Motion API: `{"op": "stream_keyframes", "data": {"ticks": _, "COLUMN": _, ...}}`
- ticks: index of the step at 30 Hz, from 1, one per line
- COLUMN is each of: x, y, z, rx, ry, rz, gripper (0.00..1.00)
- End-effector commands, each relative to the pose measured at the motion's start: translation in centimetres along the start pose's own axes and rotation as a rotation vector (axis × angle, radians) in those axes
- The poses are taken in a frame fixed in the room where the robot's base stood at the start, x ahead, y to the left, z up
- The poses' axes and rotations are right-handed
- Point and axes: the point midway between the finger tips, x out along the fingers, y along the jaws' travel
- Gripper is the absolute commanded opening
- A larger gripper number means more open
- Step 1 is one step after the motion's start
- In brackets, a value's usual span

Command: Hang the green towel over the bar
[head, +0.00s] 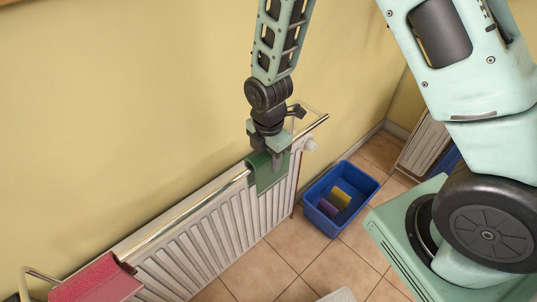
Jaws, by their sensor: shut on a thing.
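The green towel (269,172) is at the bar in the head view, near the bar's far right end. It is draped with a flap hanging down in front of the white radiator. The metal bar (187,218) runs along the top of the radiator. My gripper (268,152) points down from above and is shut on the towel's upper part at bar height. The fingertips are partly hidden by the towel, and the side of the towel toward the wall is hidden.
A red towel (97,281) hangs on the bar at the lower left. The white radiator (205,240) stands below the bar, against the yellow wall. A blue bin (322,222) with a yellow and a purple item stands on the tiled floor to the right.

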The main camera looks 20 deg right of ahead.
Motion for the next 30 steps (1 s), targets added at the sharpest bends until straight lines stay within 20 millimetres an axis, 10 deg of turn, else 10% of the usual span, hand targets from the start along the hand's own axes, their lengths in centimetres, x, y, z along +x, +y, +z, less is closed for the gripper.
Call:
{"op": "stream_keyframes", "data": {"ticks": 14, "x": 0.55, "y": 0.01, "z": -0.01, "rx": 0.0, "ry": 0.0, "rz": 0.0, "gripper": 0.2}}
{"op": "stream_keyframes", "data": {"ticks": 15, "x": 0.55, "y": 0.01, "z": -0.01, "rx": 0.0, "ry": 0.0, "rz": 0.0, "gripper": 0.54}}
{"op": "stream_keyframes", "data": {"ticks": 17, "x": 0.55, "y": 0.01, "z": -0.01, "rx": 0.0, "ry": 0.0, "rz": 0.0, "gripper": 0.7}}
{"op": "stream_keyframes", "data": {"ticks": 30, "x": -0.38, "y": 0.07, "z": -0.03, "rx": 0.0, "ry": 0.001, "rz": 0.002, "gripper": 0.71}}
